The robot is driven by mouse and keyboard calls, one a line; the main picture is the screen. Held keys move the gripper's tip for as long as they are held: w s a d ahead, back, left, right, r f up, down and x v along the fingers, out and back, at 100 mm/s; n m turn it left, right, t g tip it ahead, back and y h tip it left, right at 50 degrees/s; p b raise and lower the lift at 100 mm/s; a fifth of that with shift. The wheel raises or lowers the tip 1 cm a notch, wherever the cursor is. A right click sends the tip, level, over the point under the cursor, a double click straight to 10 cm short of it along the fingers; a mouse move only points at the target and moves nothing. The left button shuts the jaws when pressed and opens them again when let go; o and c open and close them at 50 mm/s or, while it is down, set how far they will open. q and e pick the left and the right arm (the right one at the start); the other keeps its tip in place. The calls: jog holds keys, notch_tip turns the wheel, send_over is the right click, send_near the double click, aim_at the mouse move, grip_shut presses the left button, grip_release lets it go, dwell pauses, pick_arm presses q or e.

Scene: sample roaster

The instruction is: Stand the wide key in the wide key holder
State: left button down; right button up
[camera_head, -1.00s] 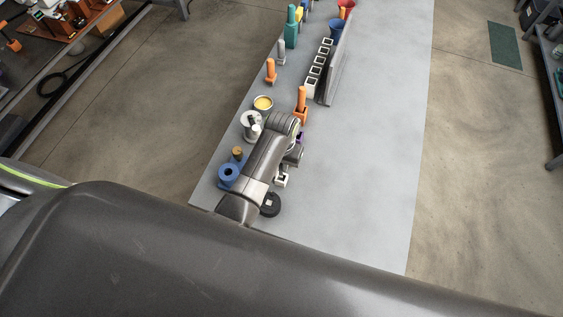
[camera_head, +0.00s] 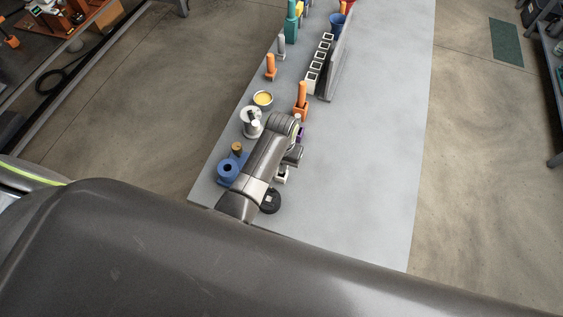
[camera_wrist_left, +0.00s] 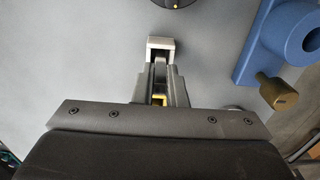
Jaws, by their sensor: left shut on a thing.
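My left gripper (camera_head: 285,169) points down near the front of the grey table, and it also shows in the left wrist view (camera_wrist_left: 158,72). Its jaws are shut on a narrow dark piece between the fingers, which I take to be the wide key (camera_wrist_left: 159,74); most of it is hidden. At the fingertips is a pale, square-cornered piece, likely the wide key holder (camera_wrist_left: 161,43), also seen below the gripper in the head view (camera_head: 281,179). I cannot tell whether the key is inside it or just above. My right gripper is not in view.
A black round piece (camera_head: 270,201) lies close by in front. A blue holder (camera_head: 227,171) and a brass knob (camera_wrist_left: 277,91) stand to the side. An orange piece (camera_head: 301,101) and a row of square white sockets (camera_head: 318,64) stand farther back. The table's right side is clear.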

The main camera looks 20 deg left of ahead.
pick_arm(q)
jog(key=shift+f, duration=0.55)
jog(key=c, duration=1.4)
grip_release()
